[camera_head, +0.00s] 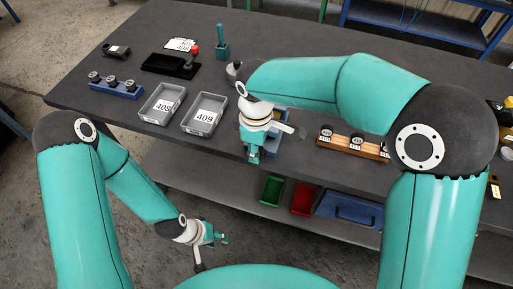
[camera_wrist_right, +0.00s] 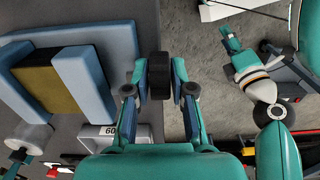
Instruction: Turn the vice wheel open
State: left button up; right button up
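The vice wheel (camera_wrist_right: 158,75) is a thick black wheel, seen edge-on between the fingers of my right gripper (camera_wrist_right: 159,92) in the right wrist view. The two finger pads lie close against its sides, and the gripper looks shut on it. The blue vice (camera_wrist_right: 88,82) with a yellowish block (camera_wrist_right: 48,84) is to the left of the wheel there. In the head view my right gripper (camera_head: 253,152) is at the table's front edge and hides the wheel and most of the vice. My left gripper (camera_head: 216,236) hangs low in front of the table, apart from everything; its opening is unclear.
Grey bins 408 (camera_head: 147,115) and 409 (camera_head: 191,127) stand left of the vice. A wooden rack (camera_head: 345,146) with black round parts is to the right. A blue rack (camera_head: 128,93) and a black tray (camera_head: 153,68) lie further left. Coloured bins (camera_head: 302,213) sit on the lower shelf.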

grip_shut()
jog(key=h+p, duration=0.2)
jog(key=p, duration=0.1)
jog(key=g+p, duration=0.1)
jog(key=p, duration=0.1)
jog(key=shift+a+r+h, duration=0.25)
jog(key=shift+r+h, duration=0.1)
jog(key=shift+h, duration=0.05)
jog(key=shift+w+f+h+p, duration=0.1)
jog(key=shift+f+h+p, duration=0.2)
jog(key=shift+h+p, duration=0.4)
jog(key=o, duration=0.6)
grip_release()
jog(key=shift+c, duration=0.2)
jog(key=v, duration=0.7)
